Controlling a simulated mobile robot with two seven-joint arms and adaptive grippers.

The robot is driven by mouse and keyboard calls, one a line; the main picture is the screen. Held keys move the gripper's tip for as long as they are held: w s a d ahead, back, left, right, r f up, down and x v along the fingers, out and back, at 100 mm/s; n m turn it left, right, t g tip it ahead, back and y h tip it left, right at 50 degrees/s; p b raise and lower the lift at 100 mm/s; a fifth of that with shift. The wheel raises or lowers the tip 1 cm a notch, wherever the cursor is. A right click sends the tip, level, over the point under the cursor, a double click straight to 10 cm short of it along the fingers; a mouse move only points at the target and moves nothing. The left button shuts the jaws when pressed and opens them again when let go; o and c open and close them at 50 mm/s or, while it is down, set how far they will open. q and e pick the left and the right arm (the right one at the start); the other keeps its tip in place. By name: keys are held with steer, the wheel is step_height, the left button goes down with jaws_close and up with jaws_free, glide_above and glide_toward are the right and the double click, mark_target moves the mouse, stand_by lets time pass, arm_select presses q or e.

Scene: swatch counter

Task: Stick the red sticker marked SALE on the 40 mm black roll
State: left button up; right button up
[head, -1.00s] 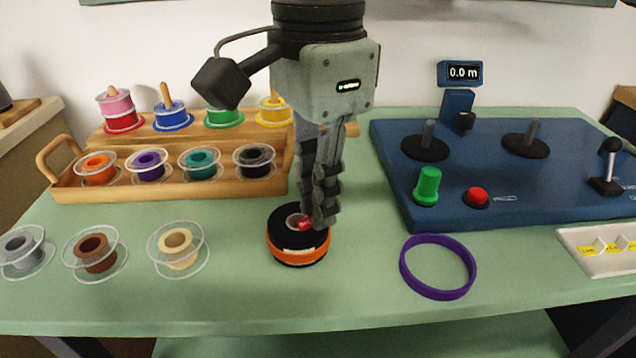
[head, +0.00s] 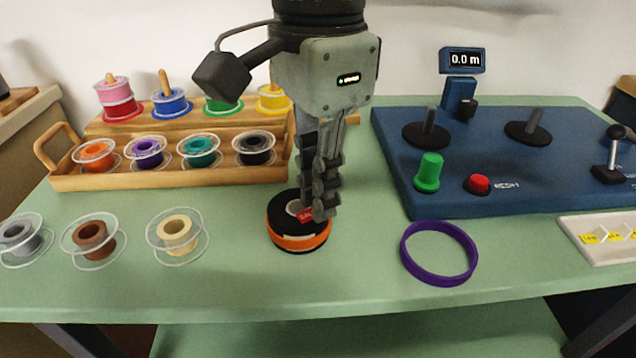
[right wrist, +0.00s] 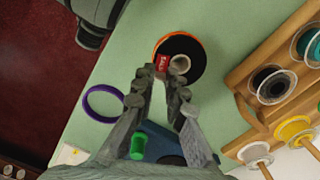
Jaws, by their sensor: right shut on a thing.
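The wide black roll (head: 285,208) lies flat at the middle front of the counter, with an orange band and a pale label around its side. It also shows in the right wrist view (right wrist: 186,44). The red sticker marked SALE (head: 305,215) is at the roll's top face, beside its pale core; the right wrist view shows it too (right wrist: 163,63). My right gripper (head: 322,213) points down over the roll's right side, shut on the sticker. I cannot tell whether the sticker touches the roll. My left gripper is not in view.
A purple ring (head: 439,280) lies to the right. Three clear spools, including a brown one (head: 92,240), stand at the left. A wooden rack (head: 170,180) holds several coloured spools behind. A blue control panel (head: 400,190) and a white tray (head: 600,255) are at right.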

steer(key=shift+f+b, duration=0.55)
steer(key=shift+b, duration=0.25)
stand_by(1.9)
stand_by(0.4)
steer(key=o, duration=0.7)
steer(key=shift+o, duration=0.2)
steer(key=shift+r, duration=0.1)
steer(key=shift+r+p, duration=2)
steer(key=shift+r, duration=1.5)
